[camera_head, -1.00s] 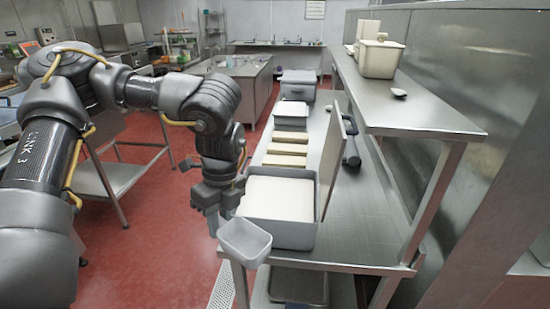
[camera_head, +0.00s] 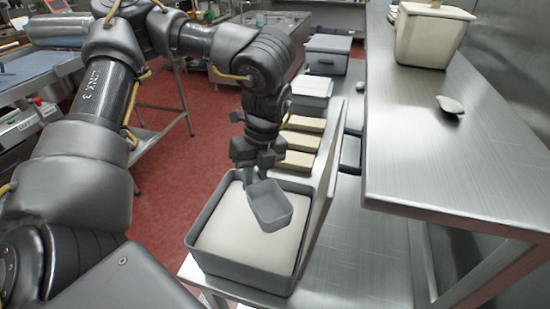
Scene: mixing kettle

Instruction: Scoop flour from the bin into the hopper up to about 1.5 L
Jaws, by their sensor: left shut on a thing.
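The grey flour bin (camera_head: 238,286) stands open on the steel table, with pale, fairly level flour (camera_head: 222,232) inside. My left gripper (camera_head: 257,164) is over the bin's far side, shut on the handle of a grey scoop (camera_head: 268,206). The scoop hangs over the flour, tilted with its hollow facing the camera. It looks empty; whether its lower edge touches the flour I cannot tell. My right gripper is out of view. No hopper can be made out.
A grey upright panel (camera_head: 326,165) stands along the bin's right side. Several tan blocks (camera_head: 300,142) and a lidded grey box (camera_head: 328,54) lie behind the bin. The raised steel shelf (camera_head: 430,165) at right carries a cream container (camera_head: 432,36) and a small metal scoop (camera_head: 450,105).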

